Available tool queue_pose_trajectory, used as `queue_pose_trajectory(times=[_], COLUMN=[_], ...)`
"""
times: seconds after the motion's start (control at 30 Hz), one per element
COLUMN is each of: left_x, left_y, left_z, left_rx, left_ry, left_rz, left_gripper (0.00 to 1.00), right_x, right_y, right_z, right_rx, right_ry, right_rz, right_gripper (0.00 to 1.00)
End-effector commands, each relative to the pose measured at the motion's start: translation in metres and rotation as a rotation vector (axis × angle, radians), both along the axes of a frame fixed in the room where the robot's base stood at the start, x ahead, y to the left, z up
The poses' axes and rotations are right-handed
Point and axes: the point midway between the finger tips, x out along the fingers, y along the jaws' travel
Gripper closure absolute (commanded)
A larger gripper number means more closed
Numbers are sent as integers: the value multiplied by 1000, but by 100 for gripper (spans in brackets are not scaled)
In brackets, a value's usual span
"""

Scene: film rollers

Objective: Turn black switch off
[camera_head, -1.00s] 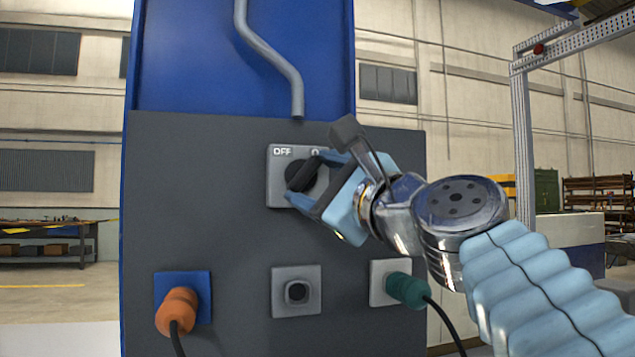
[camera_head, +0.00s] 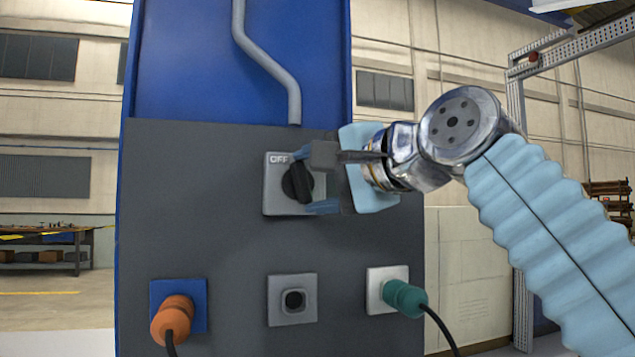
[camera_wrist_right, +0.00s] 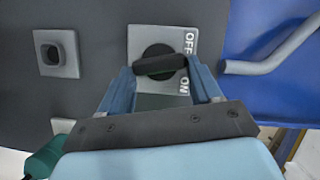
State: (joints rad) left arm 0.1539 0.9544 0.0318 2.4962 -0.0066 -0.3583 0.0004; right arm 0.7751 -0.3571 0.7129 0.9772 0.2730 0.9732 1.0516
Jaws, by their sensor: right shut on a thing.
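The black switch (camera_head: 296,184) is a round knob with a raised grip bar on a light grey plate (camera_head: 275,200). Its bar leans from upper left to lower right, with its upper end near the OFF label. My right gripper (camera_head: 308,180) comes in from the right and is shut on the bar, one finger above and one below. In the right wrist view the switch bar (camera_wrist_right: 160,65) lies between the two blue fingers, and OFF and ON labels show beside it. In the head view the ON label is hidden by the gripper. My left gripper is not in view.
The dark grey panel (camera_head: 210,230) also carries an orange plug (camera_head: 172,320) at lower left, a grey square socket (camera_head: 293,300) at lower middle and a green plug (camera_head: 404,297) at lower right. A grey pipe (camera_head: 268,62) comes down above the switch.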

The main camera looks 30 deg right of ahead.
Motion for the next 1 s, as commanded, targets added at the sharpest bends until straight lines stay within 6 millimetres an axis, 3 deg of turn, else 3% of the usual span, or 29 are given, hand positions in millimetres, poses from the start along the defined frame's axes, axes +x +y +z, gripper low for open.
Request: queue_pose_trajectory(times=[0.4,1.0], left_x=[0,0], left_y=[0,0], left_z=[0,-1], left_rx=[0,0], left_ry=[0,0], left_rz=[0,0], left_gripper=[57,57], right_x=[2,2], right_y=[0,4], right_z=[4,5], right_rx=[-337,-535], right_ry=[87,136], right_rz=[-4,1], right_gripper=[67,67])
